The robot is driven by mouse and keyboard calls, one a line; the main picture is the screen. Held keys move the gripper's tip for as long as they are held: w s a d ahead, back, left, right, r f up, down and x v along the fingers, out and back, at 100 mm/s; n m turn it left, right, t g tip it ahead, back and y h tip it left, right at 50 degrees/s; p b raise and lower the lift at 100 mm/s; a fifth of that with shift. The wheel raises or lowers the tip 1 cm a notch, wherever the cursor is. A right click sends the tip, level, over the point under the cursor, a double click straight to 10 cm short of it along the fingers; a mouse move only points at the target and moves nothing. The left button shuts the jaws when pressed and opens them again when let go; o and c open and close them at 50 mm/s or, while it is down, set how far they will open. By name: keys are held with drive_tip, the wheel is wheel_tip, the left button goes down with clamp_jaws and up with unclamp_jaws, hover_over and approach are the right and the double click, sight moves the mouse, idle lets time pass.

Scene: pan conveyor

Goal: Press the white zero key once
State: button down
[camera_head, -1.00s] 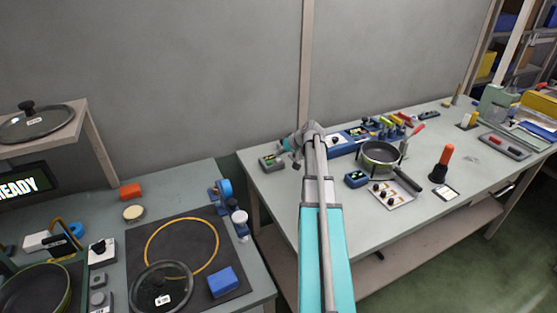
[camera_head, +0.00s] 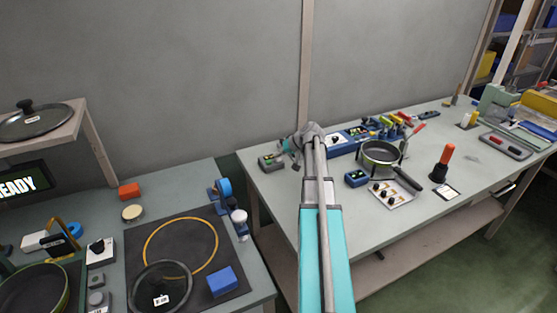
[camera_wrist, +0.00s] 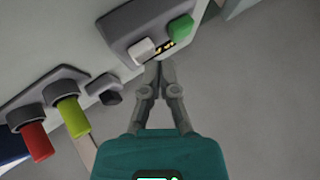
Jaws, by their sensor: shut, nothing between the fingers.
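A dark grey box at the left end of the far table carries a white key (camera_wrist: 142,51) and a green key (camera_wrist: 181,27), with a small dark display with yellow marks between them. In the head view the box (camera_head: 271,162) is small and the white key is hard to make out. My gripper (camera_wrist: 159,66) is shut and empty, its tips pointing at the box close to the white key's lower right. I cannot tell whether the tips touch the box. In the head view my wrist is just right of the box, partly hidden by my arm.
In the wrist view, a black knob (camera_wrist: 110,97), a yellow-green handle (camera_wrist: 74,117) and a red handle (camera_wrist: 37,141) are left of my gripper. In the head view, a blue box (camera_head: 357,178), a pan (camera_head: 381,153) and a tray (camera_head: 404,199) stand farther right.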

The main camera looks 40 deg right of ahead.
sight(279, 159)
drive_tip(key=shift+f+b, duration=0.45)
drive_tip(key=shift+b, duration=0.05)
idle(0.8)
drive_tip(key=shift+r, duration=0.2)
drive_tip(key=shift+r+p, duration=0.7)
drive_tip(key=shift+p, duration=0.25)
wheel_tip(279, 159, up, 5)
drive_tip(key=p, duration=0.5)
drive_tip(key=shift+s, duration=0.1)
idle(1.2)
